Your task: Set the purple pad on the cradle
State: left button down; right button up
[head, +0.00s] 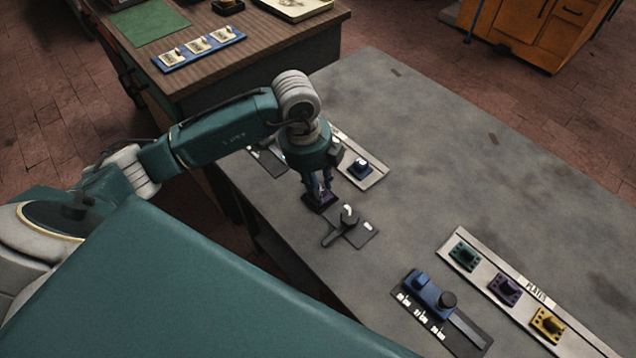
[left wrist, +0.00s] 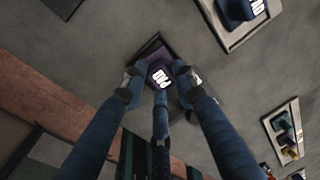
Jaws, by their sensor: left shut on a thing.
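My left gripper (head: 320,186) points down over the grey table and is shut on the purple pad (head: 323,203), low near the table's left edge. In the left wrist view the purple pad (left wrist: 156,67) shows between the fingers (left wrist: 158,84), with a white mark on its raised block. A dark square edge (left wrist: 152,43) shows around the pad; I cannot tell whether it is the pad's own base or the cradle. Whether the pad touches what lies under it is hidden. My right gripper is not in view.
A dark plate with a black lever (head: 348,220) stands just in front of the pad. A pale tray with a blue pad (head: 360,167) is behind. A blue fixture (head: 432,293) and a platen rack (head: 533,289) are at the right. The table's far middle is clear.

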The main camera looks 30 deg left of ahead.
pick_arm(q)
jog(key=shift+f, duration=0.35)
dwell(0.6)
jog(key=c, duration=1.3)
grip_release()
jog(key=shift+w, duration=0.1)
jog(key=r, duration=0.4)
jog(key=a+r, duration=0.1)
jog(key=r, duration=0.3)
jog(key=s+r, duration=0.1)
jog(key=r, duration=0.3)
jog(key=shift+a, duration=0.2)
jog(key=shift+s+f, duration=0.15)
jog(key=shift+s, duration=0.05)
